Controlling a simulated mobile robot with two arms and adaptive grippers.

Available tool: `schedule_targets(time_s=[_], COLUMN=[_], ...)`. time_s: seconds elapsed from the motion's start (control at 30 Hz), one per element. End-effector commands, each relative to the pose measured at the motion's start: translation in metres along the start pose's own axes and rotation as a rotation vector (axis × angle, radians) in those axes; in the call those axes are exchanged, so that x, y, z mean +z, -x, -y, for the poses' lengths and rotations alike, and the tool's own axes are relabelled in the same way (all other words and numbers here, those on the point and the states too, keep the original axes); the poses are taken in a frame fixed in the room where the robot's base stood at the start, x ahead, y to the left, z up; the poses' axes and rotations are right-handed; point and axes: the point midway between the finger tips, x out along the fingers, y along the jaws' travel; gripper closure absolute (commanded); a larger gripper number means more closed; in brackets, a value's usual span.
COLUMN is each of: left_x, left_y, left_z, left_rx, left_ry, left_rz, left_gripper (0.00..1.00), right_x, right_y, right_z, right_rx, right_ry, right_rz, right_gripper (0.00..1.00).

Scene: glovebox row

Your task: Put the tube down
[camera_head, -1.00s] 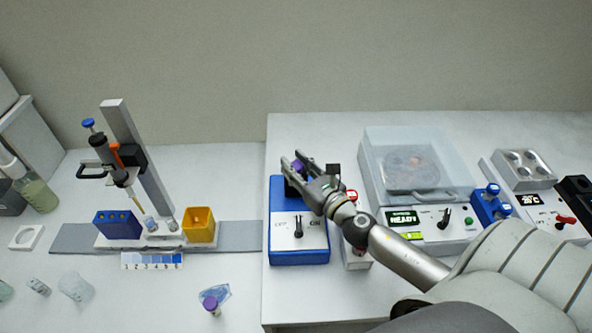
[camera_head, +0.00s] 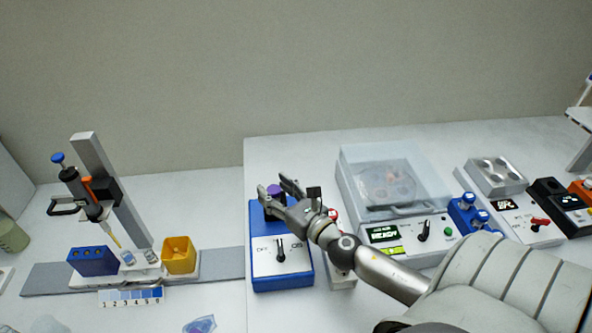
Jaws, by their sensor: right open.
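A purple-capped tube (camera_head: 274,190) stands at the back of the blue-and-white mixer (camera_head: 283,270), which has an OFF/ON knob. Only its cap shows clearly; its body is hidden by my fingers and the mixer top. My right gripper (camera_head: 278,190) comes in from the right over the mixer, with its open fingers about the cap. I cannot tell whether a finger touches the tube. My left gripper is out of view.
A clear-lidded centrifuge (camera_head: 388,178) and a blue tube rack (camera_head: 467,213) stand right of the mixer. On the left are a pipette stand (camera_head: 105,185), a blue block (camera_head: 92,261) and a yellow bin (camera_head: 179,255).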

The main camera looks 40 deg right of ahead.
Motion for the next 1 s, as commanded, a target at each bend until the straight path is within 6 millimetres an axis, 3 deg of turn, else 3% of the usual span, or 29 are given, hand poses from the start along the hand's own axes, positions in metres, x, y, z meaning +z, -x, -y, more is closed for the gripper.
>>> schedule_targets(time_s=[0.6,1.0], left_x=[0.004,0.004], left_y=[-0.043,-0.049], left_z=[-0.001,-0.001], left_rx=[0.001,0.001], left_ry=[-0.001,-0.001], left_rz=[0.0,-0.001], left_gripper=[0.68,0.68], right_x=[-0.004,0.0], right_y=[0.093,0.11], right_z=[0.0,0.0], right_rx=[-0.001,0.0], right_ry=[-0.002,0.0], right_rz=[0.0,0.001], right_gripper=[0.5,0.5])
